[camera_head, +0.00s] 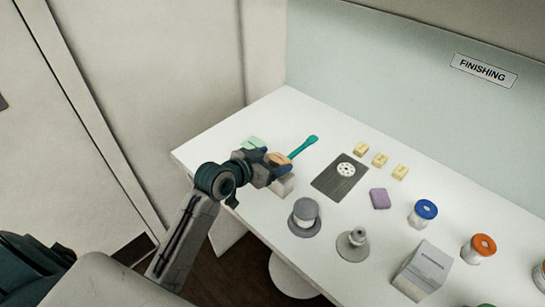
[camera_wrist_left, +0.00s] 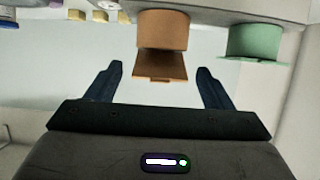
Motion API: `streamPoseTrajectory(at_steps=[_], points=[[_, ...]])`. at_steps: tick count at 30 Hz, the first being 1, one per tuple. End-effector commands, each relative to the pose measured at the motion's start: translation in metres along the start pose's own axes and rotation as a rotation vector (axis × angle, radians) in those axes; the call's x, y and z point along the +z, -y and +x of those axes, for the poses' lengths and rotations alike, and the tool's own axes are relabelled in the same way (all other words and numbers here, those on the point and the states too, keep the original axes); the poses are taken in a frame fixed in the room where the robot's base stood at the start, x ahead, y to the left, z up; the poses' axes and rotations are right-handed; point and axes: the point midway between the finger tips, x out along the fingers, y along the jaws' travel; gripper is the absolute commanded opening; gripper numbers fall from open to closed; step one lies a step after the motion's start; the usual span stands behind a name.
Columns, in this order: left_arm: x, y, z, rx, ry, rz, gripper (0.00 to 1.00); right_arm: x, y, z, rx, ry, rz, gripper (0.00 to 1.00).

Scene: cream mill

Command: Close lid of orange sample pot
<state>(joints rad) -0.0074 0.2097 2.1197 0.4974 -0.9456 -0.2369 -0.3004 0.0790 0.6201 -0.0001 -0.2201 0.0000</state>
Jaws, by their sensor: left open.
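The orange sample pot (camera_wrist_left: 163,28) shows in the left wrist view, with its flat orange lid (camera_wrist_left: 162,66) standing out open from the pot on the gripper's side. In the head view the orange pot (camera_head: 281,159) is partly hidden behind my left gripper (camera_head: 272,170). My left gripper is open, and its two dark fingers show in the wrist view (camera_wrist_left: 160,72) to either side of the lid, with a gap on each side. It holds nothing. My right gripper is in neither view.
A green pot (camera_wrist_left: 255,40) stands beside the orange one. A teal spatula-like tool (camera_head: 303,146), a dark plate with a white disc (camera_head: 346,170), yellow blocks (camera_head: 380,159) and a purple block (camera_head: 380,198) lie on the white table (camera_head: 215,150). Grey parts (camera_head: 304,217) stand nearer.

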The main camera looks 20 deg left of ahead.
Motion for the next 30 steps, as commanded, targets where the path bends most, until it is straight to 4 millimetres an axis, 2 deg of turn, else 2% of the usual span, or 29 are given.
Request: streamPoseTrajectory(at_steps=[10, 17, 23, 30], points=[[0.000, 0.000, 0.004, 0.000, 0.000, 0.001, 0.75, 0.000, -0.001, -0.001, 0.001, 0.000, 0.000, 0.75], [0.000, 0.000, 0.004, 0.000, 0.000, 0.000, 0.30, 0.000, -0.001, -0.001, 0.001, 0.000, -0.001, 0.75], [0.005, 0.000, 0.006, -0.001, -0.020, 0.001, 0.30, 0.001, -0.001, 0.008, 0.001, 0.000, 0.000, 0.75], [0.017, 0.000, 0.007, -0.001, -0.142, 0.003, 0.30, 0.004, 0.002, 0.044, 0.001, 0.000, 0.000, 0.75]])
